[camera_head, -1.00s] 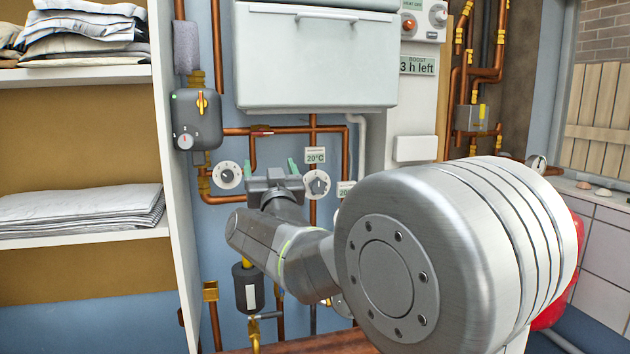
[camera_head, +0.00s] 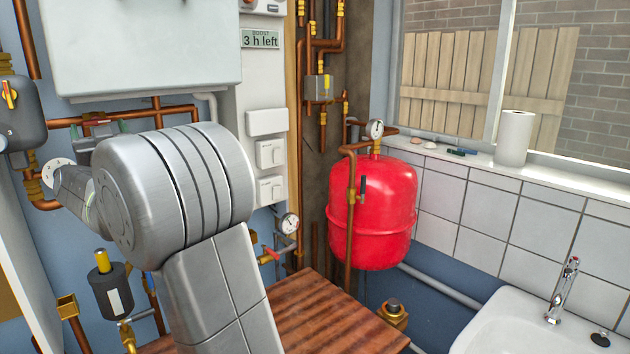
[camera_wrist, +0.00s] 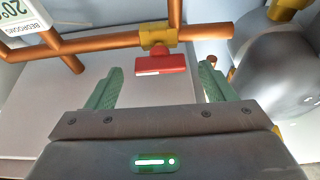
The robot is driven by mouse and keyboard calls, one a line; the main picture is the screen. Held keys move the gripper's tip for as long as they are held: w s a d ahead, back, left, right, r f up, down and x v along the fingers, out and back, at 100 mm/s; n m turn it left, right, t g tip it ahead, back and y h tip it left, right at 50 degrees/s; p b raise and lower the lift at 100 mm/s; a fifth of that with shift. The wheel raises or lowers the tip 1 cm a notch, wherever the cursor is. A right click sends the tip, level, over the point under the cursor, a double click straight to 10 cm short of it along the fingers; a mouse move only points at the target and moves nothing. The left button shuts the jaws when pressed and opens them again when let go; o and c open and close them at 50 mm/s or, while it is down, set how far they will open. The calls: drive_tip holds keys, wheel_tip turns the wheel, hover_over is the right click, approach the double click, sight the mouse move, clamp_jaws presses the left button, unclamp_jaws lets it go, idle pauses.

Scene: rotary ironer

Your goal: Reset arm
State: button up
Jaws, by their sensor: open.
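My gripper (camera_wrist: 163,90) is open, with two green ribbed fingers apart in the wrist view. Nothing is between the fingertips. A red valve handle (camera_wrist: 160,64) on a copper pipe shows beyond the gap between them. In the head view my arm reaches to the left and folds away from the camera. My gripper (camera_head: 108,130) is small there and partly hidden behind my own arm, in front of the copper pipes on the blue wall.
A white wall unit (camera_head: 150,45) hangs above the arm. A red tank (camera_head: 372,210) stands right of the arm, above a wooden surface (camera_head: 325,310). A white sink (camera_head: 510,325) is at lower right.

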drive_tip(key=shift+x, duration=0.75)
drive_tip(key=shift+s, duration=0.1)
